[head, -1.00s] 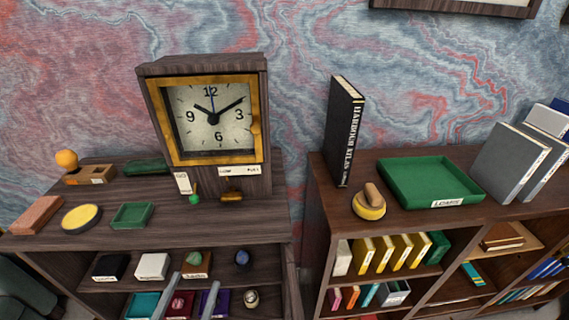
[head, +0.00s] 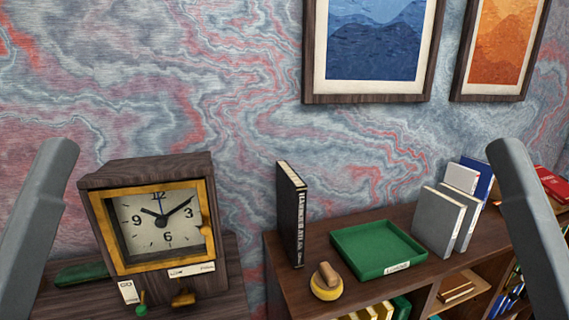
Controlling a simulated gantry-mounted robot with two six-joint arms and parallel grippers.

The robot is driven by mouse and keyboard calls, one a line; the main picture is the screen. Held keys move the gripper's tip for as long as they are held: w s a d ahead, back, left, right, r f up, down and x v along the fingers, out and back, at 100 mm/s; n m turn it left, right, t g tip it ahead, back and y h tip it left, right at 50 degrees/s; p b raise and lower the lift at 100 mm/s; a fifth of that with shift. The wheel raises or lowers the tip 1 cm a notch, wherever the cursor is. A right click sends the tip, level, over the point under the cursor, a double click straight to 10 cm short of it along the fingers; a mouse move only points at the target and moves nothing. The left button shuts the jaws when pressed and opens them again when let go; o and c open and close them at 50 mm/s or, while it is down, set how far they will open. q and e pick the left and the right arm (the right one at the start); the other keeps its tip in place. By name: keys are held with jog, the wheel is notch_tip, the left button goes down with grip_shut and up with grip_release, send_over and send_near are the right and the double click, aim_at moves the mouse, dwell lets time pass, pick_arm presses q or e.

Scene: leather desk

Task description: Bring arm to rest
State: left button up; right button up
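Two grey arm parts of mine rise at the picture's edges in the head view, one at the left and one at the right. Neither shows gripper fingers, so both grippers are outside the picture. Nothing is seen held. Both arm parts are in front of the furniture, with the space between them clear.
A wooden clock (head: 161,223) with a gold frame stands on the left cabinet. On the right shelf are an upright black book (head: 291,215), a green tray (head: 376,248), a yellow round object with a wooden knob (head: 326,287) and grey books (head: 437,222). Framed pictures (head: 372,38) hang above.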

pick_arm(q)
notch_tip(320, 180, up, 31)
jog(key=p, duration=2.8)
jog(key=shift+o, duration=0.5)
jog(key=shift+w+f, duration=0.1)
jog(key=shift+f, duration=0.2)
